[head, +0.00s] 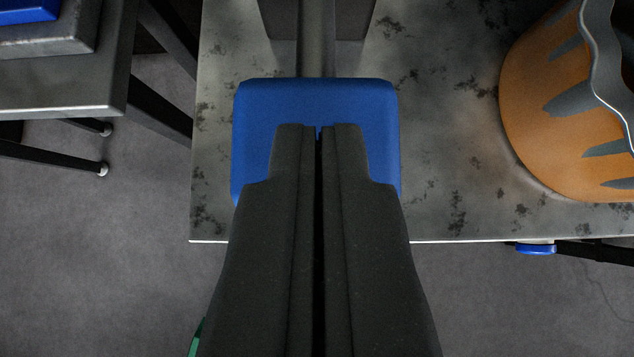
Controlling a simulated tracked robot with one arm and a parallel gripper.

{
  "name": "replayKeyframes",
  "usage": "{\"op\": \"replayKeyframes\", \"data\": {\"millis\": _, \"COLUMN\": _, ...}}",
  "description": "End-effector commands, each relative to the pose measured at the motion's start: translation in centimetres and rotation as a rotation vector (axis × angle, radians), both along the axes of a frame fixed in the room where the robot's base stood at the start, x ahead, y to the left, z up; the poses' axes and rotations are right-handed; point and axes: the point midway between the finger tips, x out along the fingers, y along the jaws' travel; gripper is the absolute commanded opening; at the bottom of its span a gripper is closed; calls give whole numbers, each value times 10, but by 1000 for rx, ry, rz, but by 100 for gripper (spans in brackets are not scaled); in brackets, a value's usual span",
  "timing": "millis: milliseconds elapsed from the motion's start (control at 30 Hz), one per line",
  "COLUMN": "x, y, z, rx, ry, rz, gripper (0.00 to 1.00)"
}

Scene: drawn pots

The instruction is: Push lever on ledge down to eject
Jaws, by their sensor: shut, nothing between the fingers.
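A blue block-shaped lever end (315,98) with rounded corners shows at the middle of the head view. A grey shaft (316,45) runs from it toward the top of the picture. My gripper (319,128) is shut and empty. Its dark fingertips overlap the blue lever end in the picture and hide its lower middle part. I cannot tell whether the fingertips touch it. The ledge (450,150) is a grey, dark-stained surface behind and below the lever.
An orange pot (560,100) with grey marks and a wavy grey rim stands on the ledge at the right. Another grey table (60,85) with a blue item (25,10) is at the upper left. Grey floor (100,230) is open at the lower left.

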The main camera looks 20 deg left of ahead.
Motion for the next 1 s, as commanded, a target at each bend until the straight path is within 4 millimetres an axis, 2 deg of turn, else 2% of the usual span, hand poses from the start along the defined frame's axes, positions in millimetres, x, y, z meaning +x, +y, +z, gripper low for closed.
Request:
{"op": "replayKeyframes", "data": {"millis": 533, "x": -1, "y": 0, "z": -6, "rx": 6, "ry": -14, "rz": 0, "gripper": 0}}
{"op": "replayKeyframes", "data": {"millis": 867, "x": -6, "y": -1, "z": -25, "rx": 33, "ry": -94, "rz": 1, "gripper": 0}}
{"op": "replayKeyframes", "data": {"millis": 1000, "x": -9, "y": -1, "z": -39, "rx": 39, "ry": -109, "rz": 2, "gripper": 0}}
